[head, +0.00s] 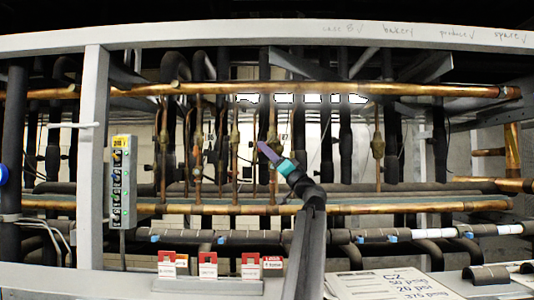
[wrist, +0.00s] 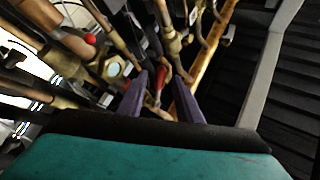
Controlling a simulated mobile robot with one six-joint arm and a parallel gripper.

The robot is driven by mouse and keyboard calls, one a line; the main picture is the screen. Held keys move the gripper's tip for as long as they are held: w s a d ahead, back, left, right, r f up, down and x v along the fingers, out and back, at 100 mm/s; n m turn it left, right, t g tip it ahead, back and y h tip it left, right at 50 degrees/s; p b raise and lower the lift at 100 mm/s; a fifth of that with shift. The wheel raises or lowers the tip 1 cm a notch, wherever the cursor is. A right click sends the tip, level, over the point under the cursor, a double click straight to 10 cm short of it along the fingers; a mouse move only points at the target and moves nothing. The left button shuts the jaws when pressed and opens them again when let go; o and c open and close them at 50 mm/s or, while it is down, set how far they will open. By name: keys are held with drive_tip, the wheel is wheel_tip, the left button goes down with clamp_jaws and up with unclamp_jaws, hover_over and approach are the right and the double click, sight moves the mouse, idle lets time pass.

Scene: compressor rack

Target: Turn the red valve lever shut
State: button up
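My gripper (wrist: 160,78) has two purple fingers, apart from each other, pointing into the pipework. A slim red lever (wrist: 158,84) shows in the gap between them in the wrist view. I see a gap on either side of it, but cannot tell how deep it lies between the fingers. A second red handle end (wrist: 90,39) shows to the upper left, beside a round brass fitting with a pale face. In the head view my gripper (head: 262,148) is in front of the vertical copper pipes, and I cannot make out the red lever there.
Long horizontal copper pipes (head: 300,88) run above and below my gripper. Thin vertical pipes with brass valves (head: 378,146) stand close on both sides. A grey post (head: 94,130) and a yellow-topped switch box (head: 122,180) are at left. Red-and-white boxes (head: 208,264) stand below.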

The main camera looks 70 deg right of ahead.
sight(267, 141)
drive_tip(key=shift+r, duration=0.2)
drive_tip(key=shift+r+b, duration=0.35)
drive_tip(key=shift+r, duration=1.3)
drive_tip(key=shift+s+a+f, duration=0.1)
drive_tip(key=shift+s+a, duration=0.1)
drive_tip(key=shift+a, duration=0.45)
drive_tip(key=shift+s+a+f, duration=0.1)
drive_tip(key=shift+s+a, duration=0.1)
drive_tip(key=shift+a, duration=0.45)
drive_tip(key=s+a+r+b, duration=0.1)
drive_tip(key=s+a, duration=0.3)
drive_tip(key=a, duration=0.8)
drive_tip(key=shift+a+r, duration=0.3)
drive_tip(key=shift+r, duration=0.05)
drive_tip(key=shift+s, duration=0.1)
drive_tip(key=shift+c, duration=0.3)
